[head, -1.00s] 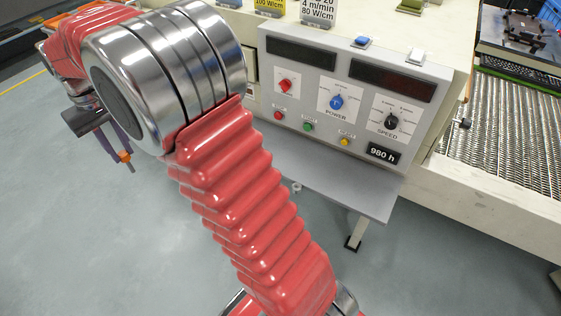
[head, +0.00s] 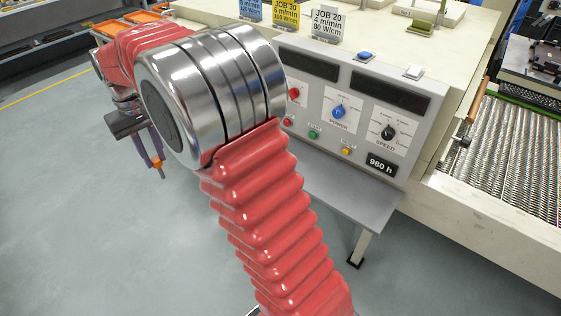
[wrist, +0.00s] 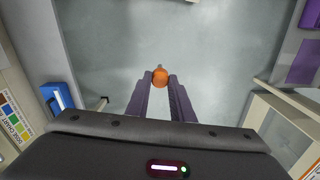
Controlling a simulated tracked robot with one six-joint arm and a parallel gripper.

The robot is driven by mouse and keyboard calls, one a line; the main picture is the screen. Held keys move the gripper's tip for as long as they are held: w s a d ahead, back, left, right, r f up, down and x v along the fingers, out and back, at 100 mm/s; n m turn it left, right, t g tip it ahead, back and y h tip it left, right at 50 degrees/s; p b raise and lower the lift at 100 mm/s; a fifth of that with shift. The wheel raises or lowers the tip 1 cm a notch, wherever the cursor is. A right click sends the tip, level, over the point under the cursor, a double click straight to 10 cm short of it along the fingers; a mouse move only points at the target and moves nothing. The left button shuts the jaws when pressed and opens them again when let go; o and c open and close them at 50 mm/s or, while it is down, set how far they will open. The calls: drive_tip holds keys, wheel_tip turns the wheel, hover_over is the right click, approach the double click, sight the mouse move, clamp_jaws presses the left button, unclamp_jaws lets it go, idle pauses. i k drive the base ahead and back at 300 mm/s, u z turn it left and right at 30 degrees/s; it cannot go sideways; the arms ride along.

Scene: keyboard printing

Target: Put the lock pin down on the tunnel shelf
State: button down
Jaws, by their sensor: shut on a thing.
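The lock pin shows as an orange knob with a small tip (wrist: 160,77) in the wrist view. My gripper (wrist: 160,84) is shut on it, with the knob between the ends of its two purple fingers. In the head view my gripper (head: 157,160) is at the left, pointing down over open floor, with a bit of the orange pin (head: 162,173) below the fingers. A flat grey shelf (head: 350,205), which looks like the tunnel shelf, juts out below the machine's control panel. My gripper is apart from it, to its left; my red arm hides the shelf's left part.
The control panel (head: 325,108) with knobs and buttons stands above the shelf. Job cards (head: 328,22) stand on the machine top. The grey floor at the left is clear.

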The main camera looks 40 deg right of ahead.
sight(303, 173)
drive_tip(key=z, duration=0.5)
drive_tip(key=i, duration=1)
